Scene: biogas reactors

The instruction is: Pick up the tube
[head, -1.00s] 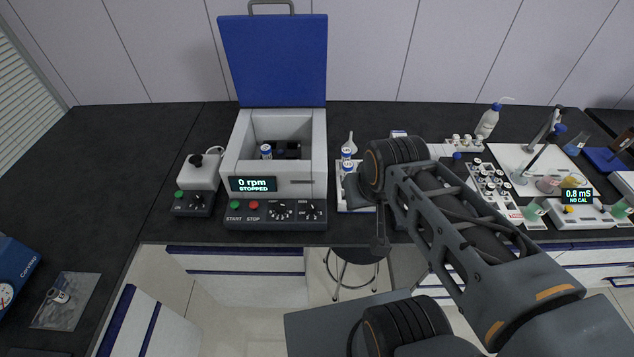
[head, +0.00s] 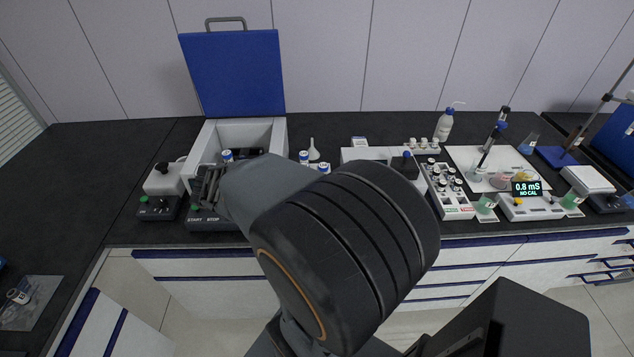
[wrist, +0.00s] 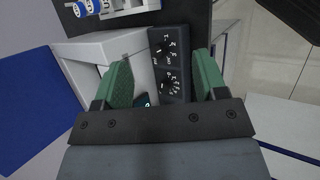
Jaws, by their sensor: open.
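Several tubes with white bodies and blue tops are in view, and I cannot tell which one the task means. Others (head: 304,157) stand right of the centrifuge, partly hidden by my arm.
The blue centrifuge lid (head: 233,72) stands raised at the back. A white wash bottle (head: 443,126), a sample rack (head: 450,190) and a meter (head: 526,200) stand to the right.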

